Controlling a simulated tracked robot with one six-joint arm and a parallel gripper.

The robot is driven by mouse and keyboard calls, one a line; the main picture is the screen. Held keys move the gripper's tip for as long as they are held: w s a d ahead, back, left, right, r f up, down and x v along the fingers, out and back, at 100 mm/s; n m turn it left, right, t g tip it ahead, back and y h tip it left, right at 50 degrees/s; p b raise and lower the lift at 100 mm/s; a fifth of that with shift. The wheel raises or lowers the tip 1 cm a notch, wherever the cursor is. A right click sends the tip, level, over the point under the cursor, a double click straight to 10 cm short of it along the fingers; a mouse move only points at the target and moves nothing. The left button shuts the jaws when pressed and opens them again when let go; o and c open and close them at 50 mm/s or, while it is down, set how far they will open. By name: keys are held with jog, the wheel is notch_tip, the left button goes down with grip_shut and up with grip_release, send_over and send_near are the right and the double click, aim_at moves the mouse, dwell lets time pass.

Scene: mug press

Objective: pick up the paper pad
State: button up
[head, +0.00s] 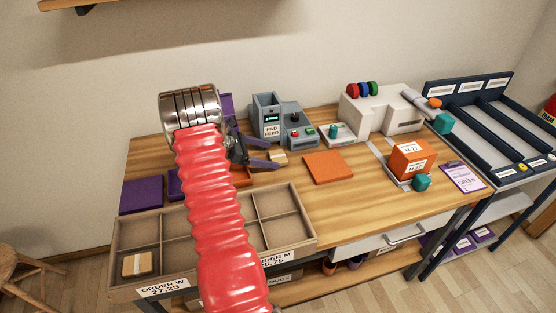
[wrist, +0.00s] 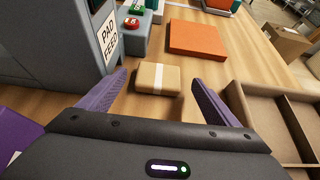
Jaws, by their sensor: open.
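The paper pad, a small tan block with a pale band, lies flat on the wooden table (head: 345,198) in front of the pad feed machine (head: 268,118). It shows in the head view (head: 279,157) and in the wrist view (wrist: 158,79). My gripper (head: 268,153) has purple fingers, spread apart and empty. In the wrist view the gripper (wrist: 158,86) has one finger on either side of the pad, with clear gaps. I cannot tell how far the fingers are above the table.
An orange square slab (head: 327,166) lies right of the pad. A divided order tray (head: 287,235) is at the front, with a similar tan pad (head: 137,264) in one compartment. A purple slab (head: 142,194) lies at the left. The pad feed housing stands close behind my gripper.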

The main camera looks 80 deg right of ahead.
aim_at(278, 156)
jog(key=shift+x, duration=1.55)
jog(key=c, duration=1.1)
jog(key=shift+r, duration=0.1)
notch_tip(278, 156, up, 18)
jog(key=shift+f, duration=0.1)
